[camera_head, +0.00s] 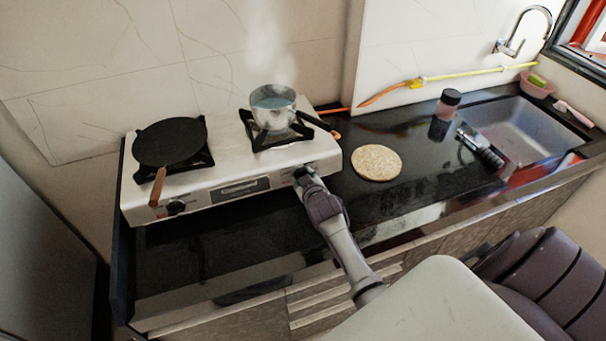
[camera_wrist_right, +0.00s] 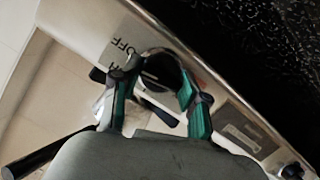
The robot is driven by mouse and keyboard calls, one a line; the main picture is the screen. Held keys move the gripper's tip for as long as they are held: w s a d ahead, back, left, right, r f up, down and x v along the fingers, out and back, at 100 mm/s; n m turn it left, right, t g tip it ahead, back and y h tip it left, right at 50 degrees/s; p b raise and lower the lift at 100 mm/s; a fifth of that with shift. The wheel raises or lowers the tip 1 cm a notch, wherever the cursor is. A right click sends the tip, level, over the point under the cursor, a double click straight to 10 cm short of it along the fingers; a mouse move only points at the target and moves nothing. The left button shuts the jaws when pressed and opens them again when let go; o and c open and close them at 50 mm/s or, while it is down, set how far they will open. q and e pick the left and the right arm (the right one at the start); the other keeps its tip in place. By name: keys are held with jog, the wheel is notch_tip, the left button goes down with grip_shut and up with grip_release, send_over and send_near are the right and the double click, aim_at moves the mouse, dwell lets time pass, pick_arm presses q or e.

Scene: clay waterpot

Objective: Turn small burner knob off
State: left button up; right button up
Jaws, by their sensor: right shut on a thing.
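The white two-burner stove (camera_head: 225,190) stands on the black counter. My right gripper (camera_head: 302,175) is at the right end of the stove's front panel and covers most of the knob there. In the right wrist view, the dark round knob (camera_wrist_right: 160,70) sits between the two green-edged fingers of my right gripper (camera_wrist_right: 158,92), which is shut on it. The "OFF" label (camera_wrist_right: 122,45) shows on the panel beside the knob. A steaming metal pot (camera_head: 273,105) stands on the right burner. My left gripper is not in view.
A dark pan (camera_head: 169,142) with a wooden handle is on the left burner, above another knob (camera_head: 176,207). A round cork mat (camera_head: 376,162) lies right of the stove. A jar (camera_head: 450,100) stands near the sink (camera_head: 520,130). The counter before the stove is clear.

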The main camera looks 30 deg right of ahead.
jog(key=shift+d+m+y+p, duration=0.1)
jog(key=shift+m+y+p, duration=0.25)
jog(key=shift+m, duration=0.55)
jog(key=o, duration=1.1)
jog(key=shift+o, duration=0.2)
jog(key=shift+s, duration=0.1)
jog(key=v, duration=1.2)
